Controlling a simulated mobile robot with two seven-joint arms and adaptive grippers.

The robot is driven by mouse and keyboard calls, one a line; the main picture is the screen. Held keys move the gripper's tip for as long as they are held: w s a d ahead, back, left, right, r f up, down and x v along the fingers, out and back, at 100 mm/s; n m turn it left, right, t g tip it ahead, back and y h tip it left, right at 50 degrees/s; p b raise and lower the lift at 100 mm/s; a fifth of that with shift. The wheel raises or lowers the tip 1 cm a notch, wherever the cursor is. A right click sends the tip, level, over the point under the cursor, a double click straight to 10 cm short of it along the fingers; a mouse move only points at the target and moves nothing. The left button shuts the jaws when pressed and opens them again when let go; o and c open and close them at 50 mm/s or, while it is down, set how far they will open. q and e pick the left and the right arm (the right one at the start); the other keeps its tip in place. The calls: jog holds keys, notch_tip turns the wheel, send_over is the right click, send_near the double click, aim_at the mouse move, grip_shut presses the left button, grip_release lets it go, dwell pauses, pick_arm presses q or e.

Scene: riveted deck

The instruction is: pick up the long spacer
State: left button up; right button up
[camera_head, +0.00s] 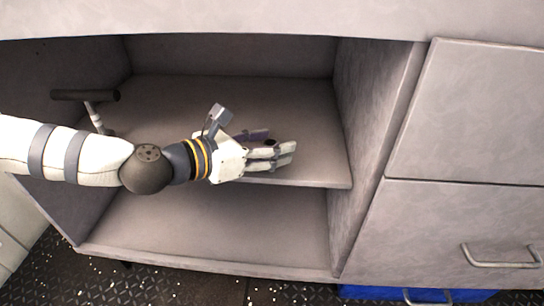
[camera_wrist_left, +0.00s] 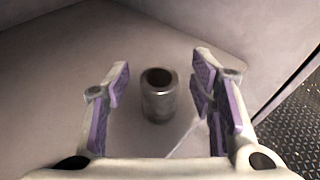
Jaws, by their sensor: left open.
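The long spacer (camera_wrist_left: 159,96) is a grey metal tube with a dark open top. In the left wrist view it stands upright on a pale surface, between the spread fingers of my left gripper (camera_wrist_left: 161,80) and a little beyond them. I see a gap on both sides of it. In the head view my left gripper (camera_head: 278,143) reaches over the upper shelf (camera_head: 210,95) near its front edge, open. A small dark spot between the fingers there may be the spacer's top; the hand hides most of it. My right gripper is not in view.
The shelf has side walls close by, the right one (camera_head: 375,120) past my fingertips. A dark-topped T-shaped object (camera_head: 85,96) stands at the left, behind my arm. A lower compartment (camera_head: 230,230) looks empty. Drawers (camera_head: 460,225) are at the right, above something blue (camera_head: 385,293).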

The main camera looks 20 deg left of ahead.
pick_arm(q)
jog(key=shift+w+d, duration=0.15)
jog(key=shift+w, duration=0.15)
grip_shut()
